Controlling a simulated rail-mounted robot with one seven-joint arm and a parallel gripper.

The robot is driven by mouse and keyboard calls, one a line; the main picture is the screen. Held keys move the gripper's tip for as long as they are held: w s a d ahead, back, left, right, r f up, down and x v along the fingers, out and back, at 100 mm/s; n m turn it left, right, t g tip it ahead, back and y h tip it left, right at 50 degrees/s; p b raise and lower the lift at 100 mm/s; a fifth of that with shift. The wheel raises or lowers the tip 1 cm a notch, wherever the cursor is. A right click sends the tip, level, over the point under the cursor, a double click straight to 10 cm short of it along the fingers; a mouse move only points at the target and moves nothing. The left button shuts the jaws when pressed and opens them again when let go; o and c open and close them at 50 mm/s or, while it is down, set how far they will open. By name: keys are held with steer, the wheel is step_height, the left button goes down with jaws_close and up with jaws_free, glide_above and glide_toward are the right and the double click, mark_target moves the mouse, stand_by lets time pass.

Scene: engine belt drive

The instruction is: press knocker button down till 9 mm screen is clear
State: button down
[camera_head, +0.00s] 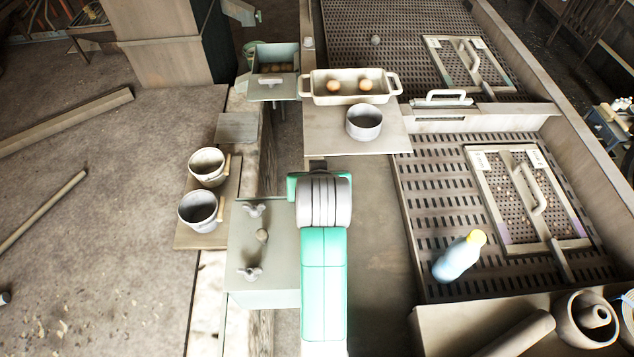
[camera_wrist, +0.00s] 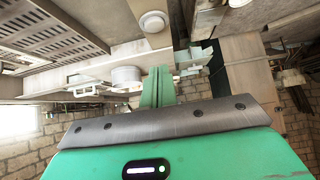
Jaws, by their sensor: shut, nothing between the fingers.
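Two slotted metal decks with framed mesh screens stand at the right in the head view. The near framed screen (camera_head: 480,195) has a handle and several small brown bits on its mesh. The far framed screen (camera_head: 432,62) also has a handle. I cannot read which is the 9 mm one. I cannot tell for sure which part is the knocker button; a small pale round post (camera_head: 308,43) stands by the far deck's left edge. My gripper is mostly hidden behind my wrist in the head view. Its green fingers (camera_wrist: 158,85) are shut and empty in the wrist view.
A tray (camera_head: 347,74) with two brown round things and a metal pot (camera_head: 363,135) stand ahead of my arm. Two pots (camera_head: 198,222) stand at the left. A blue bottle (camera_head: 452,264) with a yellow cap lies on the near deck. The floor at left is mostly open.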

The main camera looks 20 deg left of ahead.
steer(key=x, duration=0.5)
steer(key=shift+f, duration=0.35)
step_height(320, 180, down, 2)
steer(key=shift+s+f, duration=0.1)
steer(key=shift+f, duration=0.55)
